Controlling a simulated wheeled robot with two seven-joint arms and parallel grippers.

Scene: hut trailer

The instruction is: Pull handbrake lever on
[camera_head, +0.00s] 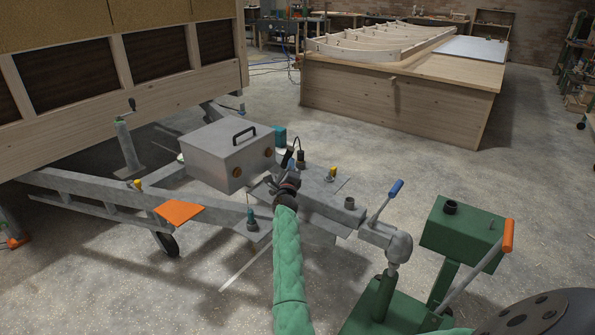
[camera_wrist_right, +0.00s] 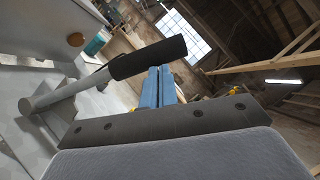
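The handbrake lever shows large in the right wrist view, with a grey shaft and a black grip (camera_wrist_right: 148,58). The shaft runs from lower left up to the grip at upper right. My right gripper (camera_wrist_right: 159,75) has its two blue fingers side by side, almost touching. The fingertips meet the underside of the grip or pass behind it; contact cannot be told. In the head view my right gripper (camera_head: 288,178) is at the trailer drawbar, beside the grey box, and hides much of the lever. My left gripper is out of view.
A grey metal box (camera_head: 225,153) with a black handle stands on the trailer frame. A blue-handled lever (camera_head: 394,189) and a green stand (camera_head: 460,228) with an orange-handled lever are to the right. An orange plate (camera_head: 180,212) is to the left. Concrete floor beyond is clear.

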